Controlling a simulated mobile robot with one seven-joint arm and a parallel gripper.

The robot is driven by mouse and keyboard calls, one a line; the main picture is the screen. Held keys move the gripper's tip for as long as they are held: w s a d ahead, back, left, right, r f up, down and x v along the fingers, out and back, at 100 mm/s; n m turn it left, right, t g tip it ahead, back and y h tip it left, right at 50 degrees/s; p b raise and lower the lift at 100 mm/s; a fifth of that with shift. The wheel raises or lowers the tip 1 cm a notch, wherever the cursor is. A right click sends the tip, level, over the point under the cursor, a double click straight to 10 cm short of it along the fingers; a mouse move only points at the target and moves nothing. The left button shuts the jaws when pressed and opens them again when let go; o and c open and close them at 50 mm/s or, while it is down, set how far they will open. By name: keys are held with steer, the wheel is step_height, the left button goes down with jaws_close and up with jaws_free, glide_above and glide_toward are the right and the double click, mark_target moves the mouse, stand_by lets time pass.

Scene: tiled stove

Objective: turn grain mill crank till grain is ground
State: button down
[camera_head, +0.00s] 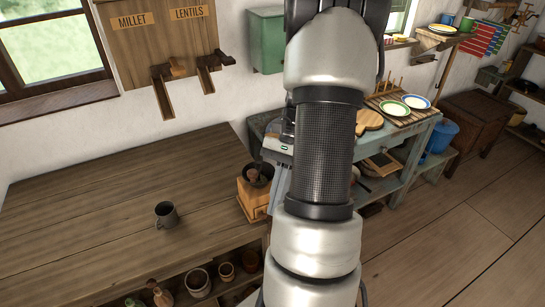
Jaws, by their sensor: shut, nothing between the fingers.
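The grain mill, a small wooden box (251,203) with a dark bowl-shaped top, stands at the right end of the wooden counter. A brown knob (253,175), seemingly the crank's handle, shows at the bowl. The crank's arm is too small to make out. My gripper (278,190) is just right of the mill, partly hidden behind my own arm. It is shut and empty. I cannot tell whether it touches the mill or crank. The grain inside the bowl cannot be seen.
A grey metal mug (166,215) stands on the otherwise clear counter (90,200). Millet and lentil dispensers (160,40) hang on the wall behind. Several pots (198,282) sit on the shelf below. A blue-green side table (415,150) with plates is at the right.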

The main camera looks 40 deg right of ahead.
steer(key=w+d+r+m+t+p, duration=0.1)
steer(key=d+r+m+t, duration=0.35)
steer(key=d, duration=0.25)
steer(key=w+d+r+m+t+p, duration=0.1)
steer(key=w+d+r+m+t, duration=0.1)
steer(key=d+r+m+t, duration=0.35)
steer(key=w+a+f+g, duration=0.1)
steer(key=w+a+f, duration=0.5)
steer(key=f, duration=0.3)
steer(key=shift+w+a+f+h, duration=0.15)
steer(key=shift+w+a+h, duration=0.15)
steer(key=shift+w+h, duration=0.1)
